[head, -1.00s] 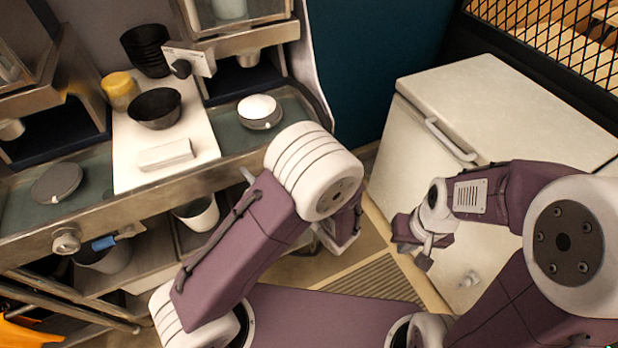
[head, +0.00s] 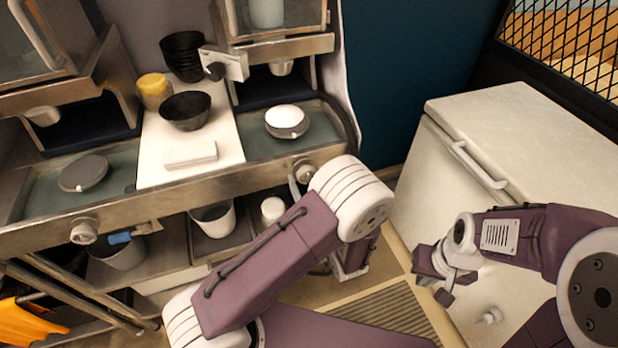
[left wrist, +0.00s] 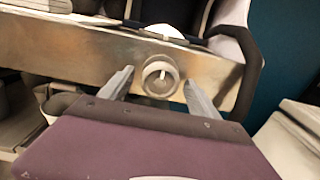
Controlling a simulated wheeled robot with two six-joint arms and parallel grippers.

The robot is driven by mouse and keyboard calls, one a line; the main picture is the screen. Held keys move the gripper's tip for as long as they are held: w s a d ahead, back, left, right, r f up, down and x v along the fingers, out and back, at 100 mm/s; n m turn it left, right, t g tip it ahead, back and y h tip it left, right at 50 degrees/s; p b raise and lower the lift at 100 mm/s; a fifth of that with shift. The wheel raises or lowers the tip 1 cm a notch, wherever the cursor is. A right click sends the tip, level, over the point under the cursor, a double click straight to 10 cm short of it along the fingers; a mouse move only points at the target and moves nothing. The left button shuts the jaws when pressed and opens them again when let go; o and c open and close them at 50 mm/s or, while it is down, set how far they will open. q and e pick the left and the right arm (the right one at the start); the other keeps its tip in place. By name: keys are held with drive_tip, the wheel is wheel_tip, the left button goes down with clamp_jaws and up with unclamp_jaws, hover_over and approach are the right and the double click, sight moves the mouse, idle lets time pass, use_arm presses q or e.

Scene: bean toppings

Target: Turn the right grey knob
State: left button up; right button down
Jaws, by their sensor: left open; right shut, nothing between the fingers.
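The right grey knob (head: 304,171) sits on the metal counter's front face at its right end, partly covered by my left arm in the head view. In the left wrist view the round knob (left wrist: 160,76) faces me with a raised grip bar. My left gripper (left wrist: 158,78) is open, its two fingers on either side of the knob in that view, with gaps visible. I cannot tell whether the fingertips reach the knob's depth. In the head view a grey finger shows just below the knob; the rest is hidden. My right gripper (head: 438,281) is shut and empty before the white chest.
The left knob (head: 84,231) is further left on the counter front. A white chest (head: 530,140) stands right. White containers sit on the shelf below.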

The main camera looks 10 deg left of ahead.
use_arm(q)
drive_tip(key=c, duration=1.3)
drive_tip(key=shift+c, duration=0.2)
drive_tip(key=shift+r, duration=0.1)
drive_tip(key=shift+r+m+p, duration=0.1)
drive_tip(key=shift+m+p, duration=0.75)
drive_tip(key=shift+m, duration=0.05)
drive_tip(key=m+p, duration=0.2)
drive_tip(key=shift+m, duration=0.3)
drive_tip(key=m+p, duration=0.3)
drive_tip(key=m, duration=0.2)
drive_tip(key=m+p, duration=0.2)
drive_tip(key=m, duration=0.3)
drive_tip(key=m+p, duration=0.1)
drive_tip(key=m, duration=0.3)
drive_tip(key=shift+m+p, duration=0.4)
drive_tip(key=shift+f+m, duration=0.2)
drive_tip(key=shift+m, duration=0.1)
